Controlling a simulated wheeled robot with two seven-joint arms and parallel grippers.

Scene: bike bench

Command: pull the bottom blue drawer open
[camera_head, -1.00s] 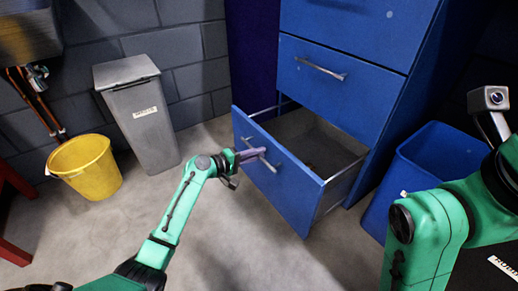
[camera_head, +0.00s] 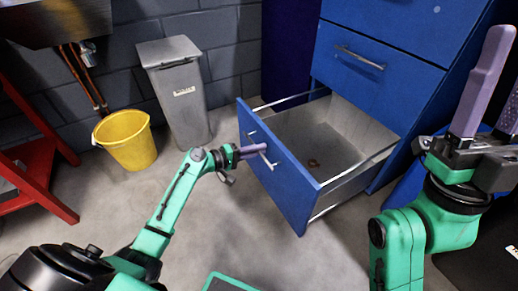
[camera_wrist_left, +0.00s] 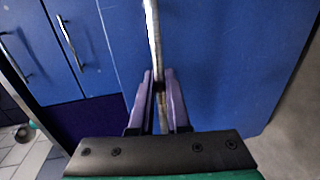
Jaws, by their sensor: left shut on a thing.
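The bottom blue drawer (camera_head: 290,192) stands well out from the cabinet, its grey inside open to view. A small brown thing (camera_head: 313,162) lies on its floor. My left gripper (camera_head: 261,149) is shut on the drawer's metal handle (camera_head: 270,163), at the front face. In the left wrist view the handle (camera_wrist_left: 153,35) runs between the purple fingers of the left gripper (camera_wrist_left: 160,88). My right gripper (camera_head: 503,80) is raised at the right edge, its purple fingers apart and nothing seen between them.
The closed drawer (camera_head: 350,75) above has its own handle. A yellow bucket (camera_head: 128,145) and a grey bin (camera_head: 178,100) stand along the wall at left. A red frame (camera_head: 40,170) is at far left. Bare floor lies before the drawer.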

